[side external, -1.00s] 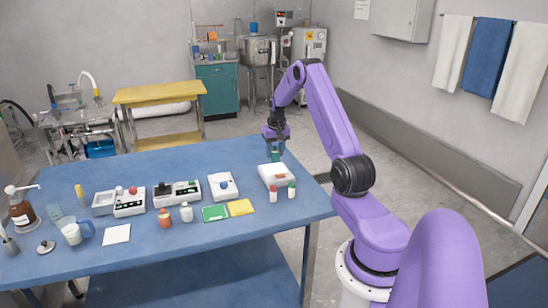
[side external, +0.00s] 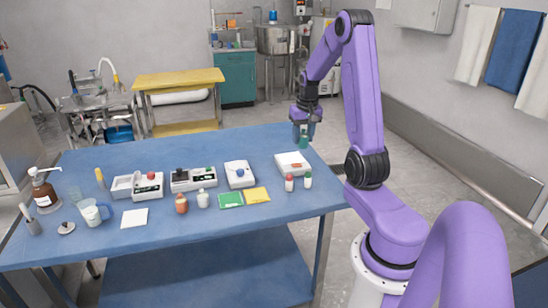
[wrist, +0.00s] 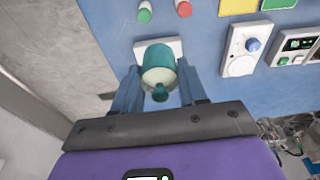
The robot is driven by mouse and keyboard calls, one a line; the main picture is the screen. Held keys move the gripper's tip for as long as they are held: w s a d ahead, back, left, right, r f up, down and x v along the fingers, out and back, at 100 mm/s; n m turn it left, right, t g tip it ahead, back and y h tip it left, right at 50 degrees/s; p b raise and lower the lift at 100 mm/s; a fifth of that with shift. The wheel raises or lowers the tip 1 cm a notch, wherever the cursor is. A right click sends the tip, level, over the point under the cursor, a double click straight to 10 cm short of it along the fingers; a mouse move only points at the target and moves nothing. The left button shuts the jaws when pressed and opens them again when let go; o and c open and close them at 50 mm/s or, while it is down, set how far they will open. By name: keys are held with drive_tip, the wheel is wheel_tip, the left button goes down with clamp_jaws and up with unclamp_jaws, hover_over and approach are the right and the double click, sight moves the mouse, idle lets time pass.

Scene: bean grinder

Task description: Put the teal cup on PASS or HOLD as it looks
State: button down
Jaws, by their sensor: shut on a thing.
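The teal cup (wrist: 158,57) is between the two blue fingers of my gripper (wrist: 159,72) in the wrist view, with a paler end and a small dark teal knob facing the camera. In the side view my gripper (side external: 303,128) is shut on the teal cup (side external: 303,142) at the far right of the table, just behind a white device with a red patch (side external: 292,164). Whether the cup touches the table is unclear. A green pad (side external: 230,200) and a yellow pad (side external: 257,195) lie side by side near the front edge. No PASS or HOLD lettering is readable.
Red-capped (side external: 289,182) and green-capped (side external: 308,179) bottles stand before the white device. A blue-button box (side external: 239,174), a dark-panelled box (side external: 193,179) and a scale-like box (side external: 148,186) stand further left. Clear blue table (side external: 200,150) lies behind them.

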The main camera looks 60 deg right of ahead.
drive_tip(key=w+a+f+n+y, duration=0.15)
drive_tip(key=a+n, duration=0.35)
drive_tip(key=a, duration=0.7)
drive_tip(key=w+a+f+n, duration=0.1)
drive_tip(key=w+a+n, duration=0.25)
drive_tip(key=a, duration=0.75)
hover_over(228, 199)
drive_tip(key=s, duration=0.1)
drive_tip(key=shift+n, duration=0.35)
wheel_tip(228, 199, down, 9)
drive_tip(key=shift+f, duration=0.1)
drive_tip(key=shift+w+d+f, duration=0.1)
drive_tip(key=shift+w+f, duration=0.05)
drive_tip(key=shift+f, duration=1.6)
drive_tip(key=shift+f, duration=0.2)
drive_tip(key=c, duration=0.6)
unclamp_jaws()
drive_tip(key=shift+r, duration=0.1)
